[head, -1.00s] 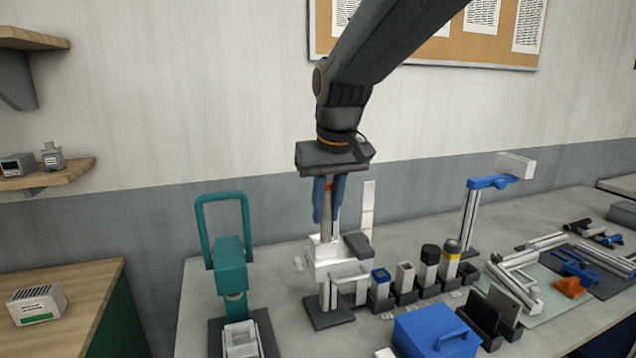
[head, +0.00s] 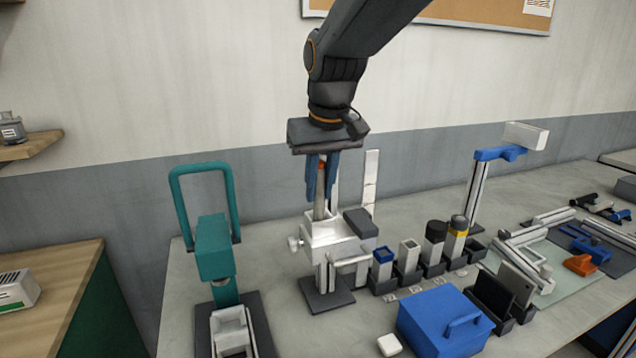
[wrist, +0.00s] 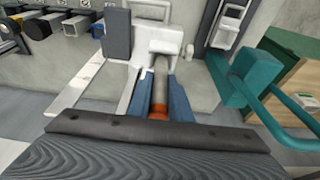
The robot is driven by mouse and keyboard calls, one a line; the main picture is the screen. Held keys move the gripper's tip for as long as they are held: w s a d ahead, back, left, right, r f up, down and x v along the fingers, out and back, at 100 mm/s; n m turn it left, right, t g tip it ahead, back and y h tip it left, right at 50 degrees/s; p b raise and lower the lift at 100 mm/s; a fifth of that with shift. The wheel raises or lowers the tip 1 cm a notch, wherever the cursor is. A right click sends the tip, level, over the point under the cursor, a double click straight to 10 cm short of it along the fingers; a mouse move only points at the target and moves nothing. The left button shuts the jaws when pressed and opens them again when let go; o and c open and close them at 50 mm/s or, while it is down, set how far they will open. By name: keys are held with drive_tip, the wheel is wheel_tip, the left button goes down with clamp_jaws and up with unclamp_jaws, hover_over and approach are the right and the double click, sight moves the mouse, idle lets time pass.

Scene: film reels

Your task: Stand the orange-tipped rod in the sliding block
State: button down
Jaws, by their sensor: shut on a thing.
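The orange-tipped rod is a grey, near-upright rod (head: 320,207) with an orange end (head: 322,165) at the top, between my fingers. My gripper (head: 320,192) is shut on the rod's upper part, with its blue fingers pointing down. The wrist view also shows the grey rod (wrist: 160,68) and its orange band (wrist: 158,113) between the fingers. The white sliding block (head: 326,232) is on a stand with a dark base, directly below my gripper. The rod's lower end meets the block's top in the picture; whether it is inside the block is hidden.
A teal press-like device (head: 213,250) stands left of the block. A white upright strip (head: 371,180) rises behind it. Several small holders (head: 408,258) line up to the right, with a blue box (head: 443,322) in front. A blue-armed post (head: 478,190) stands farther right.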

drive_tip(key=shift+f+b, duration=0.4)
drive_tip(key=shift+f, duration=0.35)
drive_tip(key=shift+s+p, duration=0.1)
drive_tip(key=shift+p, duration=0.2)
drive_tip(key=shift+f, duration=0.6)
idle(1.4)
drive_tip(key=c, duration=1.9)
unclamp_jaws()
drive_tip(key=p+v, duration=0.9)
drive_tip(key=v, duration=0.2)
